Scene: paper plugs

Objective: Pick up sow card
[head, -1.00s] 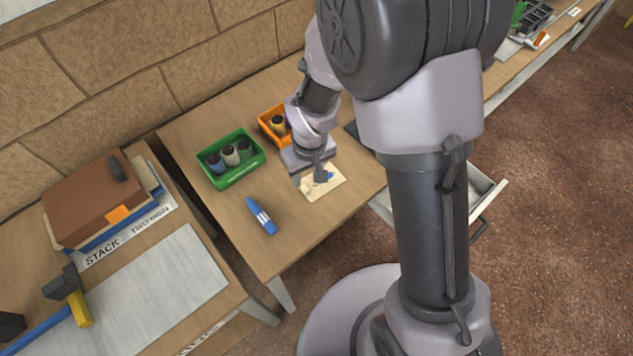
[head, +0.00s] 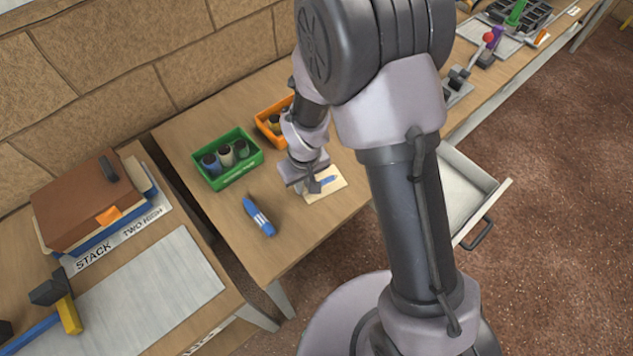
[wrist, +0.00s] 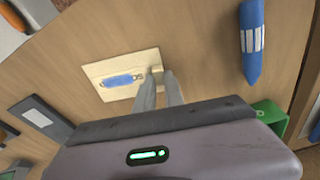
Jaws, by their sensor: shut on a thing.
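The sow card is a cream card (head: 333,181) with a blue picture on it, at the front right of the small wooden table. It also shows in the wrist view (wrist: 104,69). My gripper (head: 313,186) is at the card's left edge in the head view. In the wrist view my two fingertips (wrist: 160,71) are close together at the card's right edge, shut on a small pale tab there. The card looks flat, at or very near the tabletop; I cannot tell whether there is a gap under it.
A green tray (head: 227,178) and an orange tray (head: 262,122) hold small pots behind the card. A blue marker-like object (head: 258,217) lies to the left. A drawer (head: 462,190) stands open at the right. Bare tabletop (head: 290,240) lies in front.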

